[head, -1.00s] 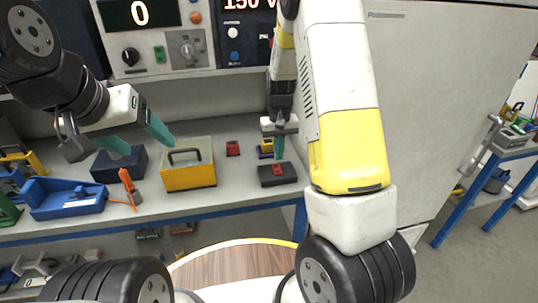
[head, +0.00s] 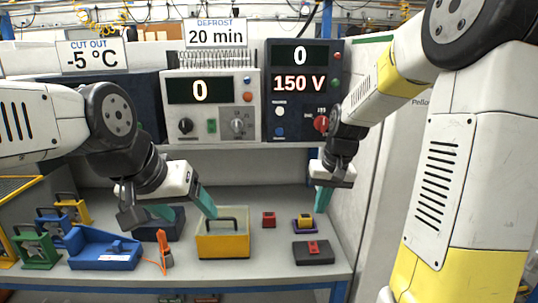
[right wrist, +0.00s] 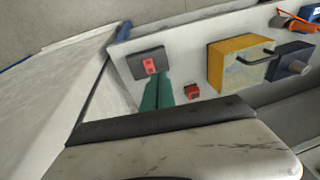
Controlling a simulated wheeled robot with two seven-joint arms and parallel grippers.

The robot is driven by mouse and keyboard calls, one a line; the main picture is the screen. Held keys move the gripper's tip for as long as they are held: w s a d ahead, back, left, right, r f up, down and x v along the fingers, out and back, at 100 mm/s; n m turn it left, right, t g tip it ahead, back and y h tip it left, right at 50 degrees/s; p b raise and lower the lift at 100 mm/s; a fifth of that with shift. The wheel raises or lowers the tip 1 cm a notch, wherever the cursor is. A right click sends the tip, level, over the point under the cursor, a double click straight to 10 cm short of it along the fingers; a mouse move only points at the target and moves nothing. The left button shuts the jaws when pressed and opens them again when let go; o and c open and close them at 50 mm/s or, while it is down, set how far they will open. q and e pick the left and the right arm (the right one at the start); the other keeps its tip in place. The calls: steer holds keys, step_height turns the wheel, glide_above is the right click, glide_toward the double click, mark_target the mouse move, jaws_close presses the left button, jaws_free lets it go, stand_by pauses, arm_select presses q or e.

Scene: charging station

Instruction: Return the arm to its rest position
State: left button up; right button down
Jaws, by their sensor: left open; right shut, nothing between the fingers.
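My right gripper (head: 323,200) hangs above the right end of the workbench, its teal fingers together with nothing between them. In the head view it is above and slightly right of the dark box with a red piece (head: 313,252), apart from it. The right wrist view shows the closed fingers (right wrist: 157,96) beside that box (right wrist: 149,63). My left gripper (head: 183,208) is open and empty, its teal fingers spread between the dark blue box (head: 160,223) and the yellow case with a handle (head: 222,245).
A small red block (head: 268,219) and a yellow block on a purple base (head: 304,221) lie on the bench (head: 215,270). A blue bin (head: 103,249) and an orange tool (head: 166,248) are at the left. Display units (head: 212,105) stand behind. A pale panel is at the right.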

steer(key=s+r+t, duration=0.2)
steer(key=s+r, duration=0.3)
steer(key=s, duration=0.4)
steer(key=s+a+r+t, duration=0.1)
steer(key=s+r+t, duration=0.1)
steer(key=s+r, duration=0.4)
steer(key=s, duration=0.3)
steer(key=shift+y, duration=0.3)
